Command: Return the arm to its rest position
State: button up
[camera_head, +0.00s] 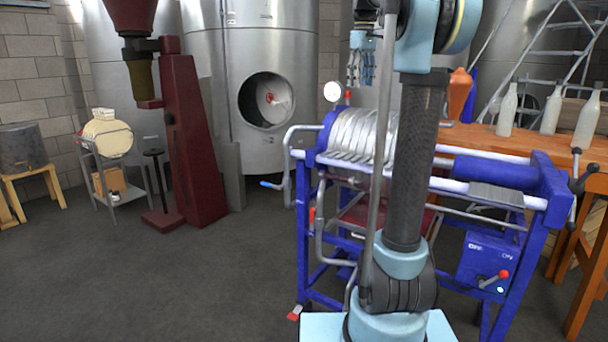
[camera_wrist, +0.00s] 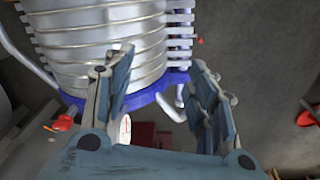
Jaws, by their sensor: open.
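My gripper (camera_head: 361,78) shows in the head view beyond my dark upper arm, above the blue-framed plate machine, with its light blue fingers hanging down. In the wrist view my gripper (camera_wrist: 163,68) has its two fingers spread apart with nothing between them. The blue-framed machine (camera_head: 316,240) stands in front of me, with a stack of silver ribbed plates (camera_head: 352,135). In the wrist view the silver plates (camera_wrist: 95,50) lie beyond the fingers; I cannot tell the exact distance. My arm rises in front of the machine and hides part of it.
An orange wooden table (camera_head: 505,142) with several white bottles (camera_head: 507,110) is at the right. A metal ladder (camera_head: 545,52) stands behind it. A red stand (camera_head: 188,140) and steel tanks (camera_head: 215,75) are at the back. The floor (camera_head: 190,280) at front left is clear.

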jog(key=s+f+m, duration=0.4)
jog(key=s+f, duration=1.3)
jog(key=f, duration=0.4)
jog(key=s+f+m+t, duration=0.1)
jog(key=s+f+m, duration=0.2)
jog(key=s+f, duration=1.5)
notch_tip(320, 180, down, 5)
jog(key=shift+s+a+r+m+t, duration=0.2)
jog(key=shift+m+t, duration=0.1)
jog(key=shift+m, duration=0.1)
jog(key=shift+w+f, duration=0.2)
jog(key=shift+w, duration=0.3)
